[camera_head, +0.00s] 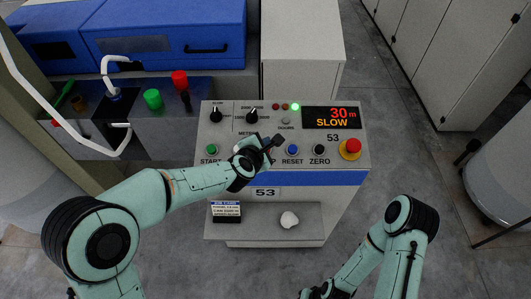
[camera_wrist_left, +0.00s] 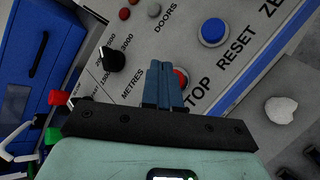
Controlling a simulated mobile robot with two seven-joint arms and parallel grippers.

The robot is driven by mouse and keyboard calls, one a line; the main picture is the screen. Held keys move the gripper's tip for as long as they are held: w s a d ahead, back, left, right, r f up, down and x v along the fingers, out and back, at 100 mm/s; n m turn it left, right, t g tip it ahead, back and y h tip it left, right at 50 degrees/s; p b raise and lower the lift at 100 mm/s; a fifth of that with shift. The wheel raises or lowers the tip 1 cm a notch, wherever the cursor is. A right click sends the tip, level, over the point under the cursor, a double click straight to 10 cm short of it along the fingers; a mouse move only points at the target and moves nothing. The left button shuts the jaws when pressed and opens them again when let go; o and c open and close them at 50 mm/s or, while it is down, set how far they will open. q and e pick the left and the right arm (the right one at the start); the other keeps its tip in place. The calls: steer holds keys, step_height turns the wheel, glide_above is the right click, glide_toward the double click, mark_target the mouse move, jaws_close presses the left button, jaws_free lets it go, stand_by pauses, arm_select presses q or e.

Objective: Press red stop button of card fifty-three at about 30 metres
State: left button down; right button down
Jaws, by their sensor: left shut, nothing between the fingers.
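The control panel (camera_head: 225,125) of card 53 stands in front of me, its display (camera_head: 331,118) reading 30 m SLOW. My left gripper (camera_head: 275,141) is shut and empty over the middle of the panel. In the head view it hides the red stop button. In the left wrist view the red stop button (camera_wrist_left: 181,77) shows partly, right beside the shut fingers (camera_wrist_left: 162,66), above the word ending in TOP. I cannot tell whether the fingertips touch the panel. My right gripper (camera_head: 314,292) is low at the bottom edge, its fingers unclear.
A green START button (camera_head: 211,149), blue RESET button (camera_head: 292,149), black ZERO button (camera_head: 319,150) and a large red mushroom button on yellow (camera_head: 352,147) share the panel. A shelf below holds a small label box (camera_head: 226,211) and a white tuft (camera_head: 289,220). Grey cabinets (camera_head: 436,60) stand right.

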arm_select(q)
steer(key=shift+w+f+b, duration=0.2)
steer(key=shift+f+b, duration=0.2)
steer(key=shift+f, duration=0.3)
stand_by(1.6)
steer(key=shift+w+f+b, duration=0.1)
steer(key=shift+f+b, duration=0.3)
steer(key=shift+w+f+b, duration=0.15)
steer(key=shift+f+b, duration=0.3)
steer(key=shift+f, duration=0.05)
stand_by(0.6)
steer(key=shift+s+r+p, duration=0.25)
steer(key=shift+r+p, duration=0.45)
steer(key=shift+r, duration=0.2)
steer(key=shift+r, duration=0.1)
steer(key=r+p, duration=0.1)
steer(key=r, duration=0.1)
steer(key=s+r+p, duration=0.1)
steer(key=r+p, duration=0.1)
steer(key=shift+s+r, duration=0.1)
steer(key=shift+r, duration=0.2)
